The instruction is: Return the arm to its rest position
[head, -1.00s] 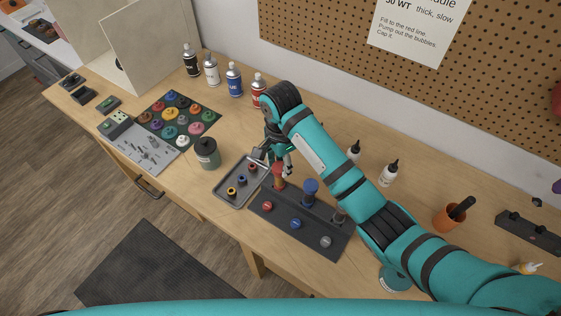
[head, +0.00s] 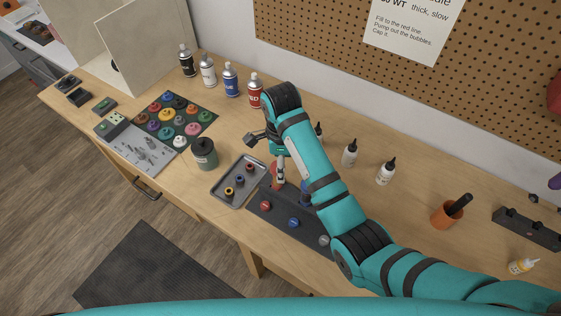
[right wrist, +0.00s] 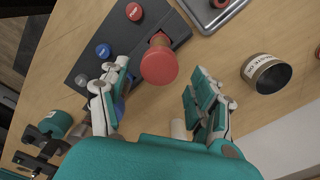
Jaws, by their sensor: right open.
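My right arm reaches across the workbench in the head view. Its gripper (head: 268,152) is open and empty, raised near a red upright cylinder (head: 274,171) on the dark stand (head: 267,219). In the right wrist view the open fingers (right wrist: 160,88) spread on either side, with nothing between their pads. The red cylinder (right wrist: 159,64) stands ahead of them, apart from both. A blue cylinder (head: 304,192) on the stand is mostly hidden by my arm. My left gripper is not in view.
A grey tray (head: 216,190) with small coloured parts lies left of the stand. A dark jar (head: 204,154), several spray cans (head: 231,80) and white bottles (head: 386,172) stand nearby. A pegboard wall (head: 320,30) rises behind.

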